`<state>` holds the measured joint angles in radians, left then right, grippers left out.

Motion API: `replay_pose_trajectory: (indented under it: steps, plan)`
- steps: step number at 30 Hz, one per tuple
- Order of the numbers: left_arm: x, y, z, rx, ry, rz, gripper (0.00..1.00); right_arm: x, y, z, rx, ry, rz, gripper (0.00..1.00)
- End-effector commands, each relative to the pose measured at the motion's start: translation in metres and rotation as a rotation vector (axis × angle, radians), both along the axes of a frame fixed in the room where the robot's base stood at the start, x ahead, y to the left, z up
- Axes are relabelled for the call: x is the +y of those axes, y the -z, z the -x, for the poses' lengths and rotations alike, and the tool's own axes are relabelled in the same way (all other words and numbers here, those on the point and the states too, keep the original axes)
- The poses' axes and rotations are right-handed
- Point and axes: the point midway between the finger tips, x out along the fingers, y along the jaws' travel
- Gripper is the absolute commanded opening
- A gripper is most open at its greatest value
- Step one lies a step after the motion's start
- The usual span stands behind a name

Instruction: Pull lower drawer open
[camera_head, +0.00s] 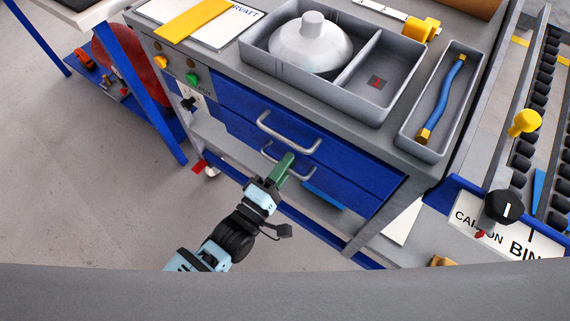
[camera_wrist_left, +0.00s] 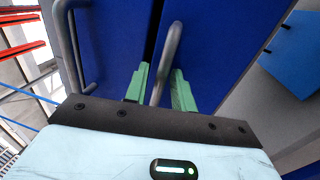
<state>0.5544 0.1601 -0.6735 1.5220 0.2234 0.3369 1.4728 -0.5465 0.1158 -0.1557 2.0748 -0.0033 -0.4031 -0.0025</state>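The lower drawer (camera_head: 355,184) is a blue front with a grey bar handle (camera_head: 303,178), under the upper drawer (camera_head: 345,155) in the grey workbench. Both fronts look flush with the bench. My left gripper (camera_head: 281,168) is at the lower handle, its green fingers partly covering the bar. In the left wrist view the lower handle (camera_wrist_left: 170,50) passes between the two green fingers (camera_wrist_left: 160,82), with a visible gap beside the bar. The fingers look open around it, not clamped. The upper drawer's handle (camera_wrist_left: 66,45) is at the left there. My right gripper is not in view.
A grey tray (camera_head: 378,110) with a white domed part (camera_head: 311,46) and a narrow bin (camera_head: 408,138) with a blue-handled tool (camera_head: 443,95) stand on the bench top. A roller conveyor (camera_head: 520,165) is at right. The floor (camera_head: 90,170) at left is clear.

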Motion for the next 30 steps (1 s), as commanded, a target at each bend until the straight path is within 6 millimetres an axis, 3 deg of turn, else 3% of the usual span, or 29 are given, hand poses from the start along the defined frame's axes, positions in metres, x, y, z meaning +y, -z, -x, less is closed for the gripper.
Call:
replay_pose_trajectory:
  steps: [1, 7, 20, 26, 30]
  plan:
    - [0.000, 0.000, 0.000, 0.000, 0.000, 0.000, 0.26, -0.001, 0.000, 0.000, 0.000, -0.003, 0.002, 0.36]
    - [0.000, 0.000, 0.000, 0.000, 0.000, 0.000, 0.00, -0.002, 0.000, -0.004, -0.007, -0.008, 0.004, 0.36]
    - [0.003, -0.001, 0.004, 0.000, 0.000, 0.000, 0.00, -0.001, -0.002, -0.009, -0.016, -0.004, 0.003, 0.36]
    - [0.018, -0.001, 0.025, 0.001, 0.001, 0.000, 0.00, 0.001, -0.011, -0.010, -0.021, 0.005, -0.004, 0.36]
    - [0.037, -0.002, 0.050, 0.002, 0.001, -0.003, 0.00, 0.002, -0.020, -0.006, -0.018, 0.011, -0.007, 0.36]
